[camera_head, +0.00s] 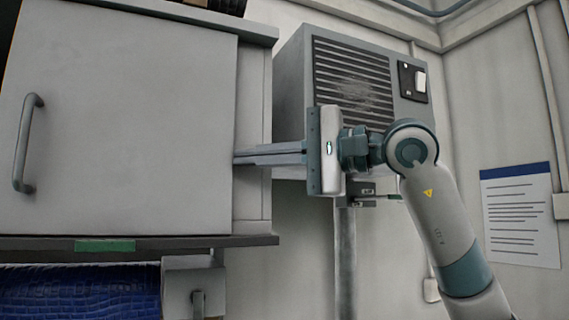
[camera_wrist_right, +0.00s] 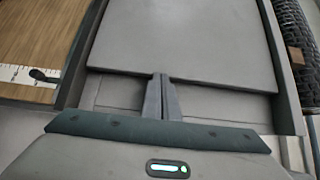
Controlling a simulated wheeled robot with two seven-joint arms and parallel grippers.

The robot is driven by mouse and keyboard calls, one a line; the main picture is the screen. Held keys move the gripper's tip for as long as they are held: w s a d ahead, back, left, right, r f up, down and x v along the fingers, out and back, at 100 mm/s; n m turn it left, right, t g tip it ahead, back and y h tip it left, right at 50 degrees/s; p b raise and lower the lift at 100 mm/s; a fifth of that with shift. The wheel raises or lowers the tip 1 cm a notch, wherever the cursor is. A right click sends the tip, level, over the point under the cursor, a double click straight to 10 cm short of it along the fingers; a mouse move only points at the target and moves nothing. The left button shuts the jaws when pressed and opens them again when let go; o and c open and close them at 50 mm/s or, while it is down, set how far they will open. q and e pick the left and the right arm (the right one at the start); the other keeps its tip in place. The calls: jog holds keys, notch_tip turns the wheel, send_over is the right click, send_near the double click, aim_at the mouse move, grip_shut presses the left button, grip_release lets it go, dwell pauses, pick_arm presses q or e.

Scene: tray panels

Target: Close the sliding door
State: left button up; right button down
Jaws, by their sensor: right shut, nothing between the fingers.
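The sliding door (camera_head: 130,110) is a large flat grey panel on the front of a grey cabinet (camera_head: 254,120). A vertical grey bar handle (camera_head: 26,142) is at its left side. A strip of cabinet front shows to the right of the door's edge. My right gripper (camera_head: 236,157) reaches in from the right with its fingers shut and empty. Its tips are at the door's right edge; whether they touch it I cannot tell. In the right wrist view the shut fingers (camera_wrist_right: 160,78) point at the edge of the door panel (camera_wrist_right: 180,40). My left gripper is not in view.
A grey vented box (camera_head: 352,75) with a switch is on the wall behind my right gripper, above a vertical pipe (camera_head: 345,250). A paper notice (camera_head: 520,215) hangs on the right wall. A wooden surface (camera_wrist_right: 35,35) shows at the wrist view's left.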

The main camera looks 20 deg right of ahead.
aim_at(113, 150)
jog(key=a+b, duration=0.1)
jog(key=a, duration=0.6)
jog(key=a+b, duration=0.2)
jog(key=a, duration=0.5)
jog(key=a+b, duration=0.1)
jog(key=a, duration=0.7)
jog(key=shift+s+a, duration=0.1)
jog(key=shift+s, duration=0.3)
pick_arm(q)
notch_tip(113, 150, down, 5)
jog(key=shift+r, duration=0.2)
